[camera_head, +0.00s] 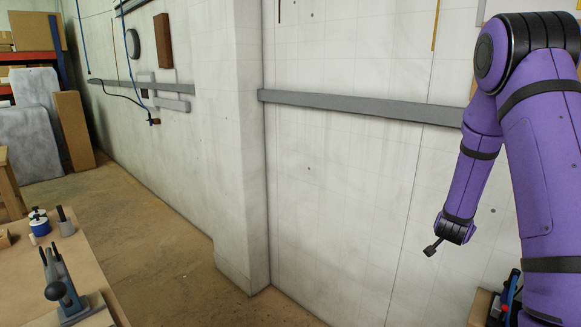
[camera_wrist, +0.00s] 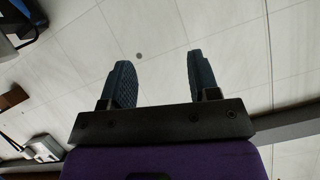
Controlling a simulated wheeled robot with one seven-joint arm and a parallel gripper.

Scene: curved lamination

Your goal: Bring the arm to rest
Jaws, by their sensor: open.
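My purple arm hangs at the right of the head view, bent, with its forearm angled down in front of the pale wall. My gripper (camera_wrist: 160,64) shows clearly in the wrist view. Its two dark, ridged fingers stand wide apart, with nothing between them. Only wall panels show behind the fingers, and nothing touches them. In the head view I cannot make out the fingers clearly.
A workbench (camera_head: 96,262) at the lower left bears a dark clamp-like tool (camera_head: 64,292) and small containers (camera_head: 40,222). A grey rail (camera_head: 350,108) runs along the wall. Brown floor (camera_head: 190,262) lies clear between bench and wall. Blue and black items (camera_head: 510,292) show at lower right.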

